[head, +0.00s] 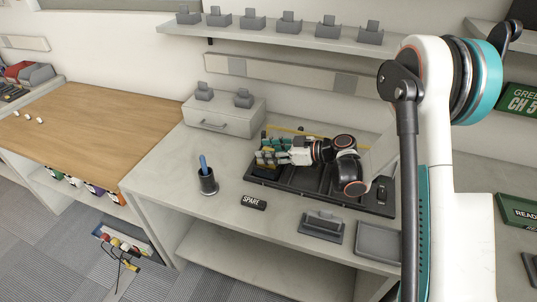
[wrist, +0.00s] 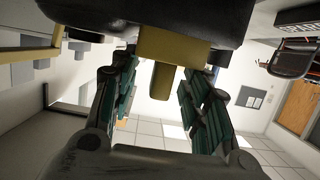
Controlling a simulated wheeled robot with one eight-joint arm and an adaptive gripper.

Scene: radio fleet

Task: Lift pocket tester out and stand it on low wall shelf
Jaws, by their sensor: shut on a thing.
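My gripper (head: 268,150) is low over the dark compartment tray (head: 300,186) on the grey bench, with its fingers pointing left. In the wrist view my gripper's teal-padded fingers (wrist: 155,85) close around a yellow block-like part (wrist: 174,46) under a large dark body. I take this to be the pocket tester, but its full shape is hidden. In the head view only small yellowish bits show at the fingertips, so I cannot tell whether it is clear of the tray. A long grey wall shelf (head: 290,38) runs above the bench, carrying a row of dark cradles.
A grey drawer box (head: 222,117) with two dark holders stands behind the tray. A dark cup (head: 207,183) with a blue item stands left. A SPARE sign (head: 254,202), a dark cradle (head: 322,226) and a shallow grey tray (head: 377,243) sit in front.

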